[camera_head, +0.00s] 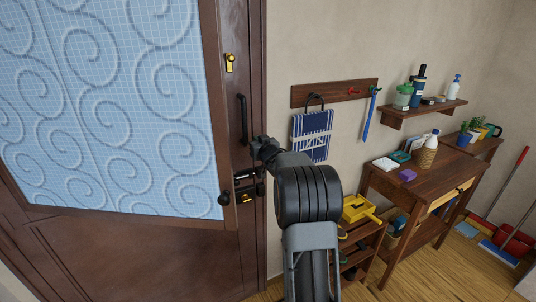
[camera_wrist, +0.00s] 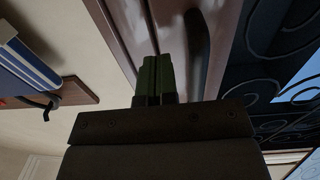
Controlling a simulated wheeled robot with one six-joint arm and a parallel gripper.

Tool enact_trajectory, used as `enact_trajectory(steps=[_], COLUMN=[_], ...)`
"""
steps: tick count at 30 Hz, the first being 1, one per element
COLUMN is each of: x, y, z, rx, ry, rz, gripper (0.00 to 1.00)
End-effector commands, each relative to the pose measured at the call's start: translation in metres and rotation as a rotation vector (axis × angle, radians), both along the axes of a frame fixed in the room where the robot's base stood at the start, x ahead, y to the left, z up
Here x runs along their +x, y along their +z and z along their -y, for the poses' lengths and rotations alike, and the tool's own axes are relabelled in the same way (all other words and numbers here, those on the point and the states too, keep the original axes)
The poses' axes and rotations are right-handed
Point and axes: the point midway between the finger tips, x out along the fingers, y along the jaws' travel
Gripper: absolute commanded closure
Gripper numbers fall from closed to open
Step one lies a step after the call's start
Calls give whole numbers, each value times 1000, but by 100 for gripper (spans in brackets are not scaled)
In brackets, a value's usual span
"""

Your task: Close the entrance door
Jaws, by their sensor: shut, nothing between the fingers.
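The entrance door (camera_head: 120,250) is brown wood with a blue swirl-patterned glass panel (camera_head: 110,110), filling the left of the head view. It stands at or near its frame (camera_head: 257,60); I cannot tell if it is flush. A black pull handle (camera_head: 243,118) is on its right side, with a yellow latch (camera_head: 229,62) above and a yellow lock (camera_head: 247,198) below. Contact is unclear.
A wooden table (camera_head: 420,185) and a low shelf with a yellow tool box (camera_head: 358,208) stand along the wall. A red dustpan (camera_head: 515,240) is far right.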

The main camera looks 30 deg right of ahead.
Motion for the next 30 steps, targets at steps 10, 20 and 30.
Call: enact_trajectory(steps=[10,20,30], x=[-61,-106,-117], y=[-1,0,-1], z=[-11,-20,-19], rx=[-1,0,-15], ry=[2,9,4], rz=[2,2,-7], gripper=[100,100,100])
